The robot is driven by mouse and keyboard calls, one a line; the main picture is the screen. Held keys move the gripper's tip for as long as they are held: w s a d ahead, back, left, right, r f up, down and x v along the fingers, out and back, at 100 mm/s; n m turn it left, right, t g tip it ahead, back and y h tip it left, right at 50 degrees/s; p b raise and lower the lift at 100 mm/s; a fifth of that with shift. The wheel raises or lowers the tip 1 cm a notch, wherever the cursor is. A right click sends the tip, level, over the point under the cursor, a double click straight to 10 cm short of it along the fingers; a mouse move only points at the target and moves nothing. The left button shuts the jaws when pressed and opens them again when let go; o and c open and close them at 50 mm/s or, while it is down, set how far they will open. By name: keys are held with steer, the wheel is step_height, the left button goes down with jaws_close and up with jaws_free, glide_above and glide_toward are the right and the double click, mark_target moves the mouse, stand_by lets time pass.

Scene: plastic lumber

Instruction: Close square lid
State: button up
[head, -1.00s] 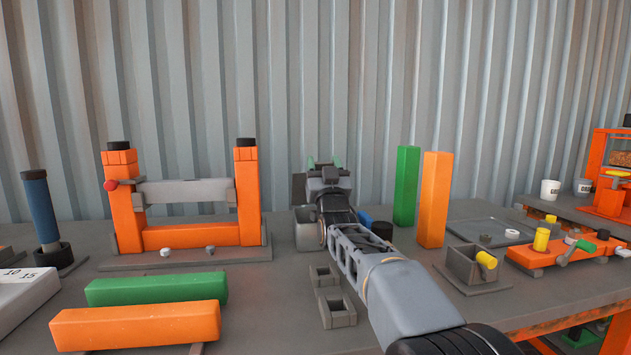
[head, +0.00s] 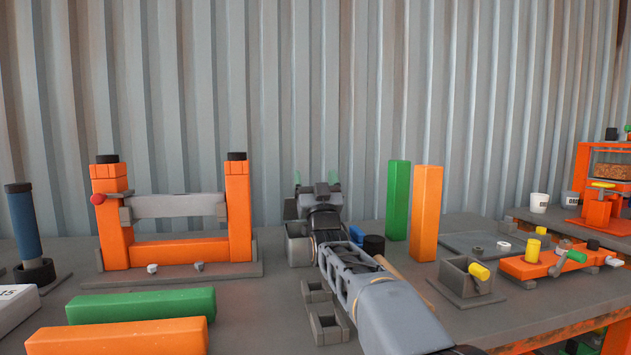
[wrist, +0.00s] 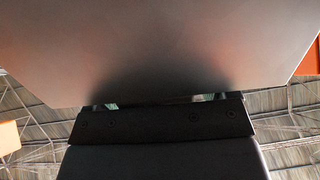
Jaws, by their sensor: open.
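A grey square box (head: 299,250) stands on the table, left of my wrist and partly hidden by it. A dark flat piece, seemingly its square lid (head: 290,209), is raised above the box's back, mostly behind my gripper. My gripper (head: 317,179) is above and behind the box's opening, with its green fingertips pointing up and apart. In the wrist view, a large smooth grey panel, likely the lid, fills the upper middle, very close beyond my gripper (wrist: 158,101). Nothing shows between the fingers. Whether they touch the panel cannot be told.
A green post (head: 397,200) and an orange post (head: 427,212) stand to the right. An orange frame (head: 178,251) stands to the left. A black-capped cylinder (head: 374,245) is close beside my wrist. Small grey open blocks (head: 328,327) lie below my forearm.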

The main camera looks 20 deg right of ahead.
steer(key=shift+r, duration=0.25)
steer(key=r+p, duration=0.1)
steer(key=r, duration=0.1)
steer(key=s+r+p, duration=0.1)
steer(key=r, duration=0.1)
steer(key=s+r+p, duration=0.2)
steer(key=s+r, duration=0.6)
steer(key=s, duration=0.5)
steer(key=shift+a+r+p, duration=0.2)
steer(key=shift+a+p, duration=0.1)
steer(key=shift+a, duration=0.1)
